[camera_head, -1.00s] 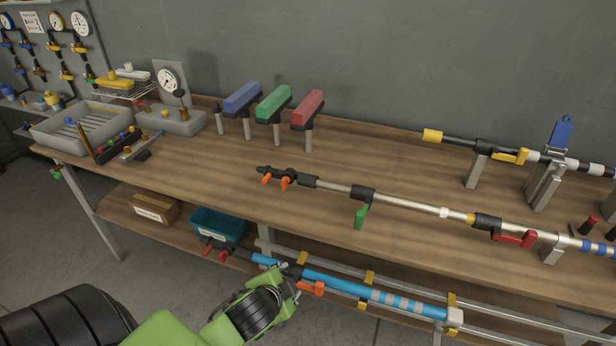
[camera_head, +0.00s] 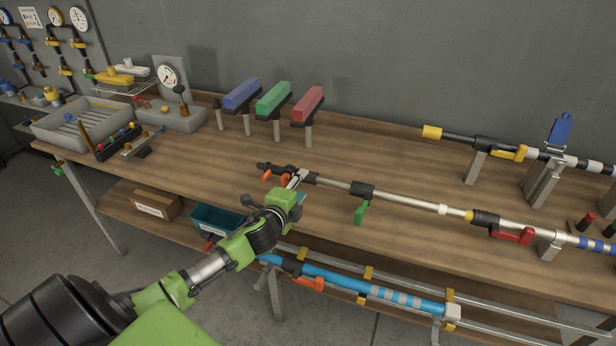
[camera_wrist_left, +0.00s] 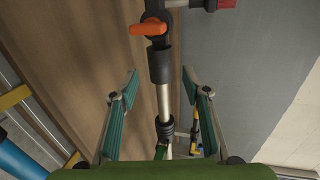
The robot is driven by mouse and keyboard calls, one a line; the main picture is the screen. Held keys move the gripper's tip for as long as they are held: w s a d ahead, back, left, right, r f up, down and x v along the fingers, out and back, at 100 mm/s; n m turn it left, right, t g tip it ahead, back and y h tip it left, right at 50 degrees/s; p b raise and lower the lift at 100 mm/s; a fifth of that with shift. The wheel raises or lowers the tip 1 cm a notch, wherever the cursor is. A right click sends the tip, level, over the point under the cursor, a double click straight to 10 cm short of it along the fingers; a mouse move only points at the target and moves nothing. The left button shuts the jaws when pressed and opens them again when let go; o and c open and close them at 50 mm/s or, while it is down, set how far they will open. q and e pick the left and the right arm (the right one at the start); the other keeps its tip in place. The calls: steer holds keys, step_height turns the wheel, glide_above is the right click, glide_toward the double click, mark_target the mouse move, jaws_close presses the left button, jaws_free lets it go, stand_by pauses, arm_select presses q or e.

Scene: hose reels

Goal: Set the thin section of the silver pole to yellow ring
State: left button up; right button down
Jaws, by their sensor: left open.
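The silver pole (camera_head: 410,202) lies along the table at the right. Its thin section (camera_head: 334,184) is on the left, with a black clamp and green lever (camera_head: 360,213). A white band (camera_head: 443,209) and a yellow ring (camera_head: 468,216) are farther right, beside a black clamp with a red lever (camera_head: 513,235). My left gripper (camera_head: 297,180) is open at the pole's left end, by the black fitting and orange levers (camera_head: 268,175). In the left wrist view, the pole (camera_wrist_left: 164,98) shows between the open teal fingers (camera_wrist_left: 160,80). Contact cannot be told. My right gripper is not in view.
A second pole with a yellow end (camera_head: 432,132) rests on metal stands behind. Blue, green and red T-shaped blocks (camera_head: 273,98) stand at the back. A blue pole (camera_head: 350,291) lies on the lower shelf. Bare tabletop (camera_head: 390,160) lies between the poles.

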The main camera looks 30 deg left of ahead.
mark_target(306, 180)
arm_select(q)
steer(key=x, duration=0.6)
steer(key=shift+w+f, duration=0.1)
steer(key=shift+w, duration=0.15)
